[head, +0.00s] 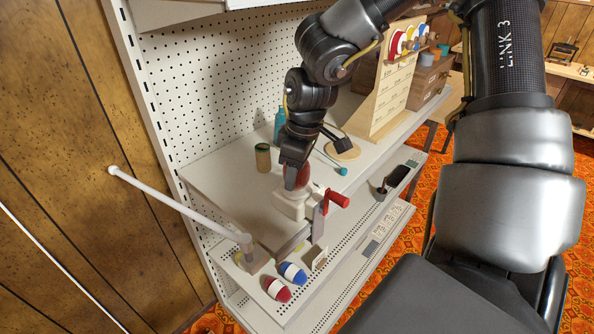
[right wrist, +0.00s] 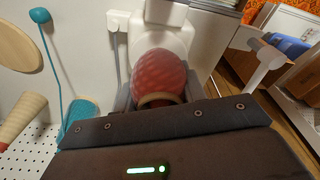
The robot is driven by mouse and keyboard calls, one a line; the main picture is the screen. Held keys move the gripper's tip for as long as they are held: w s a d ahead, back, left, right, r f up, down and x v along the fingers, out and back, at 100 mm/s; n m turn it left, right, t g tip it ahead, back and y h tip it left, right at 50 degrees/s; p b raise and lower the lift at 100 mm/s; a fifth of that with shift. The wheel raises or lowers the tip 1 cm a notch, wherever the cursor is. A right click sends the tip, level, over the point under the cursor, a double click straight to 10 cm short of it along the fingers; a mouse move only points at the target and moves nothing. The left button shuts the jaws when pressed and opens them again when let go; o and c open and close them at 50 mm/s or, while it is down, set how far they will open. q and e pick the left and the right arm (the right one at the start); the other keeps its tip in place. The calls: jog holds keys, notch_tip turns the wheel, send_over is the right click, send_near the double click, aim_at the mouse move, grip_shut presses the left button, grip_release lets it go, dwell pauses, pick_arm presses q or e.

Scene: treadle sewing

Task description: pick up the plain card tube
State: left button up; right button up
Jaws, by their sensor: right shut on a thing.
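My right gripper (head: 295,172) is shut on a red wound ball (head: 303,177) at a white hand-cranked device (head: 291,204) with a red handle (head: 338,198). In the right wrist view the red ball (right wrist: 161,72) sits between the fingers, against the white body. A tan ring (right wrist: 158,99), like a card tube's end, shows at the ball's near end; the rest of its core is hidden. A tan upright cylinder with a dark top (head: 263,159) stands apart, left of the gripper; I cannot tell whether it is a plain card tube. My left gripper is not in view.
A teal bottle (head: 279,125) stands behind the gripper. A white rod (head: 180,205) crosses the shelf's left end. Red-and-white (head: 277,289) and blue-and-white (head: 293,273) balls lie on the lower front shelf. A wooden rack (head: 390,90) stands at the right.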

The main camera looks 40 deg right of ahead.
jog(key=shift+r, duration=0.2)
